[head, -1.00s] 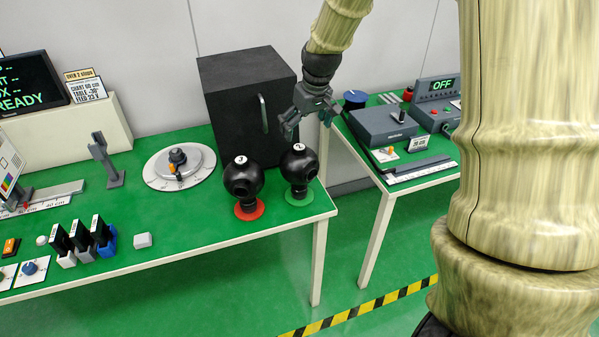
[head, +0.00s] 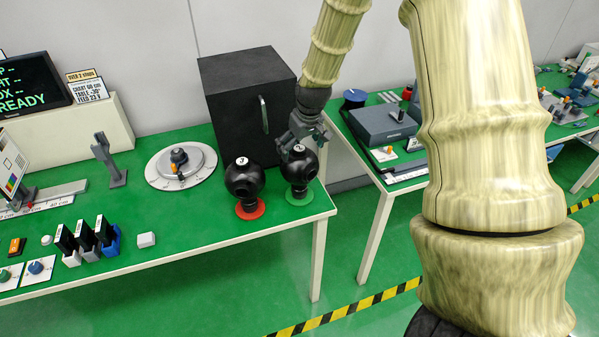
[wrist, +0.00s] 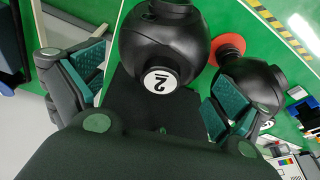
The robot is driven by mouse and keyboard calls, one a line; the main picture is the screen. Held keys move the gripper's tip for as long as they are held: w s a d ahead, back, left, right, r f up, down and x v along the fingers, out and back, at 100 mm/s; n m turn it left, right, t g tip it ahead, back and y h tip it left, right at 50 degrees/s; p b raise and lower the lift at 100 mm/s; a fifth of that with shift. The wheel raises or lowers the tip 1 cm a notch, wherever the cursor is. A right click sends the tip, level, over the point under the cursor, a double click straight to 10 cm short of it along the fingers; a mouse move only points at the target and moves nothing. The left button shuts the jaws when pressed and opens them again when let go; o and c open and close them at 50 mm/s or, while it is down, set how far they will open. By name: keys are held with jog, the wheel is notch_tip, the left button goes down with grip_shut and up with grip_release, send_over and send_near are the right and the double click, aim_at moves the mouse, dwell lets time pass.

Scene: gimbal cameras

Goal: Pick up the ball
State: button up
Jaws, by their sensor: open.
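Two black balls stand on round bases on the green table. The ball marked 2 (head: 300,168) sits on a green disc (head: 299,197) near the table's right end. The other ball (head: 243,180) sits on a red disc (head: 250,209) to its left. My gripper (head: 292,149) is open, right above and behind the ball marked 2. In the wrist view this ball (wrist: 165,45) lies ahead between my open fingers (wrist: 155,92), its white label facing the camera. I cannot tell whether a finger touches it. The second ball (wrist: 252,85) shows partly behind the right finger.
A tall black cabinet (head: 235,110) with a handle stands just behind the balls. A round turntable (head: 165,168) and several small blocks lie to the left. A gap separates this table from another (head: 385,195) on the right.

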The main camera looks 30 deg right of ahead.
jog(key=shift+w+f, duration=0.2)
jog(key=shift+f, duration=0.5)
jog(key=shift+c, duration=0.2)
